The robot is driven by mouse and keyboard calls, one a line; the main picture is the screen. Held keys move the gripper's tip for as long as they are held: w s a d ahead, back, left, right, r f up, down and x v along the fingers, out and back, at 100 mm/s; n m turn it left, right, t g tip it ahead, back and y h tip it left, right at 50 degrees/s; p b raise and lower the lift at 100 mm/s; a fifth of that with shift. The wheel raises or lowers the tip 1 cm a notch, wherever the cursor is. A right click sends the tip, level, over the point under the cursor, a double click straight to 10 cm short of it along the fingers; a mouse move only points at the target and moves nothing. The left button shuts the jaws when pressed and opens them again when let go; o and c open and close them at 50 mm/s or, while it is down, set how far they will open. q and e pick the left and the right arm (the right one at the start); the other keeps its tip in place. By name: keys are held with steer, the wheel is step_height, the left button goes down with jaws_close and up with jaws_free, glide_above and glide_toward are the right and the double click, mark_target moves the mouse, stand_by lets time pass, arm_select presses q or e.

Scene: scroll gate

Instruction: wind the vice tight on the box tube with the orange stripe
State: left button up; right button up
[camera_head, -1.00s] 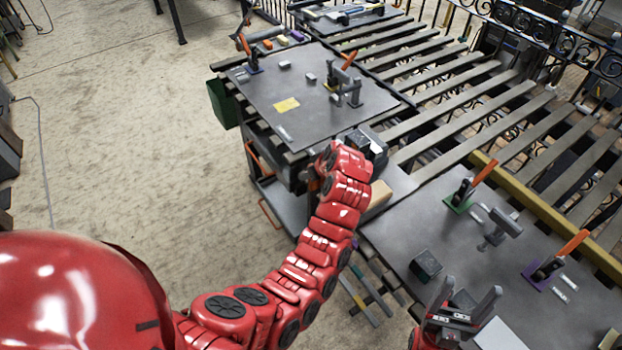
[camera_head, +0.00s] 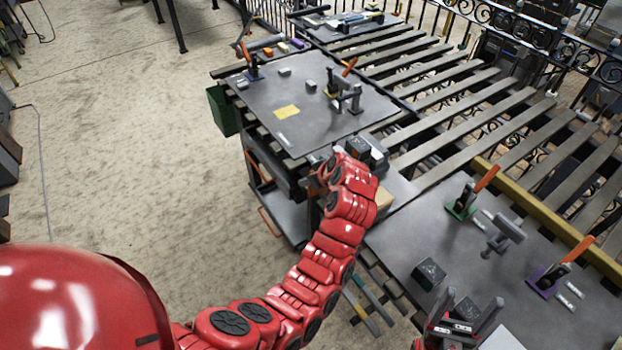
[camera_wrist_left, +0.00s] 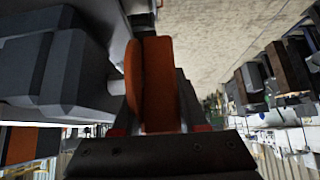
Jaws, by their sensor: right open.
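Dark grey blocky parts (camera_head: 377,152), which look like the vice, stand at the near bench's corner behind my left arm. Their jaws are not clear. My left gripper is hidden behind its wrist in the head view. In the left wrist view its fingers (camera_wrist_left: 158,105) flank an orange-brown bar (camera_wrist_left: 160,70) with a disc beside it; I cannot tell whether they press on it. Large grey blocks (camera_wrist_left: 60,70) fill the left of that view. My right gripper (camera_head: 468,315) is open and empty at the lower right. I cannot make out a box tube with an orange stripe.
The left bench top (camera_head: 235,92) carries orange-handled clamps (camera_head: 350,67) and a yellow plate (camera_head: 287,112). The right bench top (camera_head: 400,240) holds a dark block (camera_head: 430,273) and a purple-based clamp (camera_head: 550,275). A slatted rack (camera_head: 455,110) lies behind. Floor at left is open.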

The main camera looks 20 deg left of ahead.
arm_select(q)
steer(key=o, duration=0.5)
steer(key=shift+c, duration=0.2)
steer(key=shift+d, duration=0.1)
steer(key=shift+s+d+r, duration=0.2)
steer(key=shift+r, duration=0.05)
steer(key=v, duration=1.6)
steer(key=shift+r+b, duration=0.25)
steer(key=shift+b, duration=0.1)
